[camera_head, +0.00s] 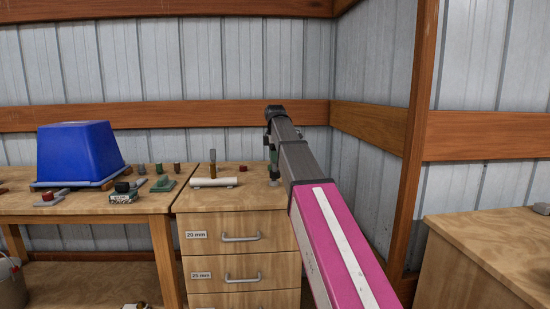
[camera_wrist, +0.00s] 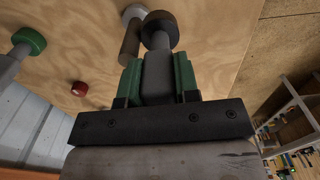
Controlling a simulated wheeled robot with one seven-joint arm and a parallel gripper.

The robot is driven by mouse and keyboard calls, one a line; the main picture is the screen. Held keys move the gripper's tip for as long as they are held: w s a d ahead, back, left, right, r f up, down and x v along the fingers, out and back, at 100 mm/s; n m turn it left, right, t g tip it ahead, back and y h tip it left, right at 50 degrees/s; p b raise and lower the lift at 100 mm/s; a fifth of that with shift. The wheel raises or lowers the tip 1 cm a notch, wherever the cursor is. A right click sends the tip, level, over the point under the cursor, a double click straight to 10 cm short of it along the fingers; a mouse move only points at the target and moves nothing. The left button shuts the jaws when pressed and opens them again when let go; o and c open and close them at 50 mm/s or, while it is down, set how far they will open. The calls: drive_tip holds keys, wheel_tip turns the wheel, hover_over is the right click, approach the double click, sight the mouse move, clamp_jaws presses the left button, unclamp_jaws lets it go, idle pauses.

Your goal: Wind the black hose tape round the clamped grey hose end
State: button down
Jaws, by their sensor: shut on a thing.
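My gripper (camera_head: 272,155) points down over the right part of the drawer cabinet top. In the wrist view its green fingers (camera_wrist: 158,92) are shut on a grey shaft-like thing (camera_wrist: 158,70). A dark round disc (camera_wrist: 160,28) shows at the far end of this thing; I cannot tell whether it is the black hose tape. A brown cylinder (camera_wrist: 129,42) with a pale round end is close beside it. A grey stem with a green round top (camera_wrist: 28,40) shows at the left. I cannot clearly make out the clamped grey hose end.
A small red piece (camera_head: 243,168) and a white tube (camera_head: 213,182) with an upright brown-and-grey piece sit on the cabinet (camera_head: 236,200). The left table holds a blue upturned bin (camera_head: 75,152), green pieces (camera_head: 163,184) and a small box with a black top (camera_head: 123,192). A wooden post (camera_head: 416,150) stands right of my arm.

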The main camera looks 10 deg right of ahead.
drive_tip(key=shift+s, duration=0.15)
drive_tip(key=shift+s, duration=1.75)
drive_tip(key=w+d, duration=0.7)
drive_tip(key=d, duration=0.1)
drive_tip(key=w+a, duration=0.5)
drive_tip(key=w, duration=0.2)
drive_tip(key=shift+w+a, duration=0.35)
drive_tip(key=shift+a, duration=0.1)
idle(0.3)
